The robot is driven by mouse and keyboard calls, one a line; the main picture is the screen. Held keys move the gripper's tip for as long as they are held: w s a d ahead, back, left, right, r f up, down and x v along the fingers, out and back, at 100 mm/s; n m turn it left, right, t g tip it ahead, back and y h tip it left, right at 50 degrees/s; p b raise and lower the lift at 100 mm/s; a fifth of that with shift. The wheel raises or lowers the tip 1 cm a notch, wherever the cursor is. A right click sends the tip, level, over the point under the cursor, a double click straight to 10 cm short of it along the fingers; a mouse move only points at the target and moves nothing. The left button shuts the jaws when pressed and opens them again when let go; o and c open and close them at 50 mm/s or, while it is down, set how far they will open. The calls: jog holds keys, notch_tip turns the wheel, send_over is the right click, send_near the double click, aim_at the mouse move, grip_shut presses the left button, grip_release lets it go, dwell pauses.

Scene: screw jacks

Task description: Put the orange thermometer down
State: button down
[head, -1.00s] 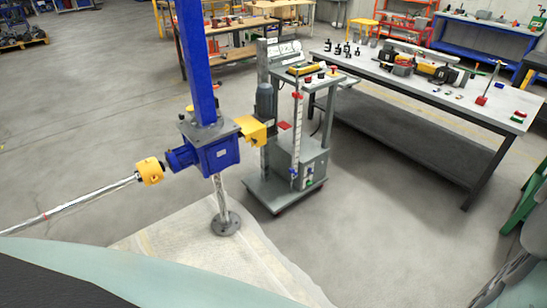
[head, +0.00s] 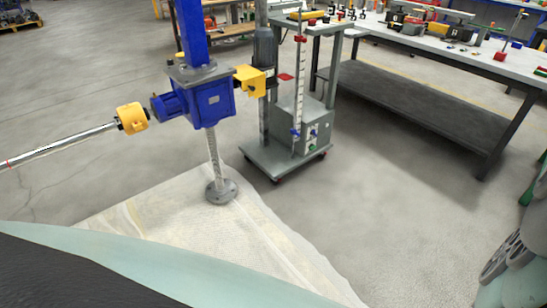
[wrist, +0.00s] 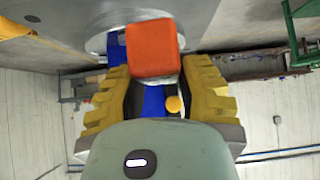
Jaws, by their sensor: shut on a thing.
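The orange thermometer (wrist: 153,48) shows in the wrist view as an orange block at the upper middle. My gripper (wrist: 155,80) has two ridged yellow fingers, one on each side, shut on the thermometer. The thermometer's lower end is partly hidden between the fingers. Neither the thermometer nor the gripper shows in the head view.
A blue screw jack (head: 212,98) stands on a pale mat (head: 150,225) at left, its shaft reaching left. A grey trolley (head: 285,158) stands beside it. A long workbench (head: 420,42) with tools is at upper right. Open floor (head: 390,200) lies between.

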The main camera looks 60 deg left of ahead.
jog(key=shift+s+d+f, duration=0.1)
jog(key=shift+s+f, duration=0.05)
jog(key=shift+f, duration=0.05)
jog(key=s+d+p, duration=0.1)
jog(key=s+d, duration=0.1)
jog(key=s, duration=0.3)
jog(key=s+d+f+p, duration=0.1)
jog(key=s+p, duration=0.1)
jog(key=s, duration=0.2)
jog(key=s+d+p, duration=0.2)
jog(key=s, duration=0.3)
jog(key=shift+s+d+f, duration=0.2)
jog(key=shift+s+d, duration=0.1)
jog(key=shift+d, duration=0.05)
jog(key=shift+w+f+p, duration=0.1)
jog(key=shift+f+p, duration=0.35)
jog(key=shift+f, duration=1.35)
jog(key=shift+f, duration=0.1)
jog(key=shift+f, duration=0.15)
jog(key=c, duration=0.7)
grip_release()
jog(key=shift+r, duration=0.2)
